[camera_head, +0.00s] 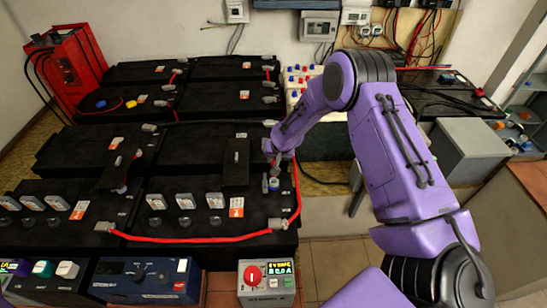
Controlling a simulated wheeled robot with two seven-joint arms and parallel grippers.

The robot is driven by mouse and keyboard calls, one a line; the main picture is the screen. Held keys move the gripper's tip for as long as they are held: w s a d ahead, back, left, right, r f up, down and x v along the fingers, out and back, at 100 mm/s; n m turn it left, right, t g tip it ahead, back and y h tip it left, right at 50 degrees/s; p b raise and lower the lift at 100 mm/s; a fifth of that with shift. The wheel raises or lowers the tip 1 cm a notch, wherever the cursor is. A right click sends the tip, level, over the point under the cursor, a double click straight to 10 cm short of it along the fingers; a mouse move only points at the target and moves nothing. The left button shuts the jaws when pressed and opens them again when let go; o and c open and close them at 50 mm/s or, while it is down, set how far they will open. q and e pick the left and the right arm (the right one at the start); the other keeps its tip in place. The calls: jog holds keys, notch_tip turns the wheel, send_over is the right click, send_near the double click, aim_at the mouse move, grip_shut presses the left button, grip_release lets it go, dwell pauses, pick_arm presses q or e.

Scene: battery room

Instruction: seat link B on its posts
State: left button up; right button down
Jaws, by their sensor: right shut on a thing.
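My right gripper (274,178) is low over the right edge of the front right black battery (190,200), pointing down. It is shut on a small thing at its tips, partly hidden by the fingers. A red link (294,190) runs beside the gripper along the battery's right edge, down to a grey lug (278,223). I take it for link B, but no letter can be read. Another red link (190,239) lies along the front, from a left lug (104,227) to that same right corner. Whether the held end touches a post is hidden. My left gripper is out of view.
Several black batteries fill the left and middle. A black upright piece (237,162) stands left of the gripper. A red charger (68,68) is at the back left. A box with a red knob (266,282) stands in front. A grey box (468,150) is right of my arm.

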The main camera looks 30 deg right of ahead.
jog(key=shift+f, duration=0.4)
dwell(0.5)
jog(key=c, duration=0.6)
grip_release()
notch_tip(320, 180, up, 8)
jog(key=p, duration=0.7)
dwell(0.6)
